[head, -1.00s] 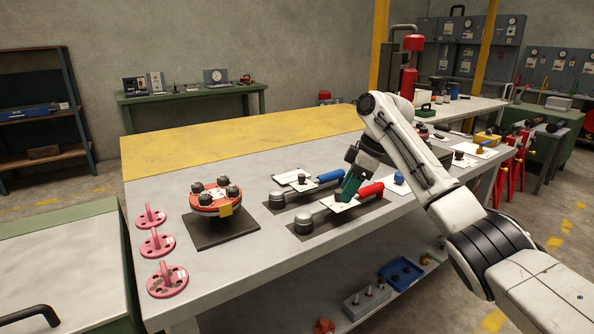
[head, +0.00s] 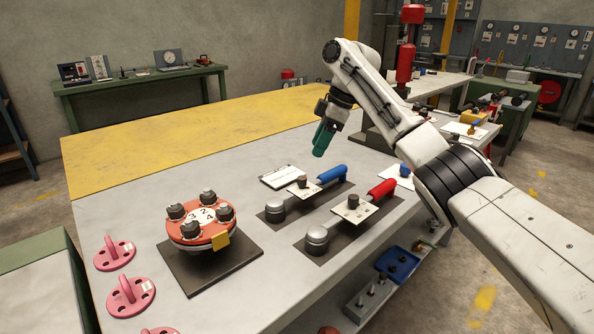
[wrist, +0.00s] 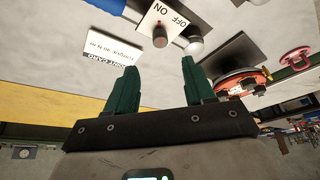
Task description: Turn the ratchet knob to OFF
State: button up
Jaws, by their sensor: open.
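Two wrenches lie on dark mats on the bench. One has a blue handle (head: 332,175), the other a red handle (head: 382,188). Each has a white plate with a dark knob: the blue wrench's knob (head: 302,181) and the red wrench's knob (head: 353,201). In the wrist view, a dark knob (wrist: 160,38) stands beside the words OFF and ON on a white plate (wrist: 166,18), near a blue part. Its setting is too small to tell. My gripper (head: 319,152) has green fingers, open and empty, raised above the bench behind the blue wrench. The fingers (wrist: 159,66) also show in the wrist view.
A red flange (head: 203,222) with several dark bolts stands on a dark mat at left. Pink brackets (head: 115,253) lie at the left edge. A white printed card (head: 282,175) lies behind the blue wrench. The yellow strip (head: 200,150) at the back is clear.

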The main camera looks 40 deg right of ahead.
aim_at(303, 177)
jog(key=x, duration=1)
jog(key=shift+a+f+b, duration=0.1)
jog(key=shift+b, duration=0.2)
jog(key=shift+c, duration=0.5)
grip_shut()
